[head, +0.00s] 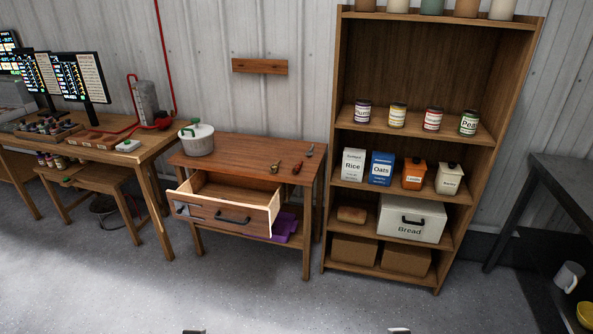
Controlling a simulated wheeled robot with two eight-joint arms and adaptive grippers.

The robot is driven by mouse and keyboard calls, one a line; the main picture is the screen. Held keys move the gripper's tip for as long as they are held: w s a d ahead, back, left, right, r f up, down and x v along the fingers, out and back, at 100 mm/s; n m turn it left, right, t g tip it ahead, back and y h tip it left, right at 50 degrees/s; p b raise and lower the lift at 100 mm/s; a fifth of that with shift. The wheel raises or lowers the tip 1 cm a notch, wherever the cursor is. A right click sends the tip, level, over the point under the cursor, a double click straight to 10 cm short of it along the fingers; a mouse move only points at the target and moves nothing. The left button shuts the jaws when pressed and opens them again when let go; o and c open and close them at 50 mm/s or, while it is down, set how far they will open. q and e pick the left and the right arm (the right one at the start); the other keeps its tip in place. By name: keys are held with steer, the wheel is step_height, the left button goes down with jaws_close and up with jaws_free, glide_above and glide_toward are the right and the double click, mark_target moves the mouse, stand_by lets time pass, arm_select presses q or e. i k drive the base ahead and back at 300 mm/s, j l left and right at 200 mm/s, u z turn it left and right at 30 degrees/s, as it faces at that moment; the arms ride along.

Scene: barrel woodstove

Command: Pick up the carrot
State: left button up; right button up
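I cannot make out a carrot for certain. A small orange-red item (297,166) lies on the small wooden table (235,151), but it is too small to identify and may be a tool handle. Only small dark and pale tips show at the bottom edge: my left gripper (194,331) left of centre and my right gripper (398,331) right of centre. Both are far in front of the furniture, with nothing visible near them. Their fingers are cut off by the frame, so their opening is hidden.
The table's drawer (228,210) is pulled out and looks empty. A white pot (197,138) stands on the table. A shelf unit (333,190) with jars, boxes and a bread bin (411,219) is to its right. A dark table (565,175) stands far right. The front floor is clear.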

mark_target(295, 170)
steer(key=i+z, duration=0.1)
steer(key=i, duration=0.55)
steer(key=i+j+z, duration=0.1)
steer(key=i, duration=0.5)
steer(key=i+j+z, duration=0.15)
steer(key=i, duration=0.5)
steer(key=i+j+z, duration=0.1)
steer(key=i, duration=0.55)
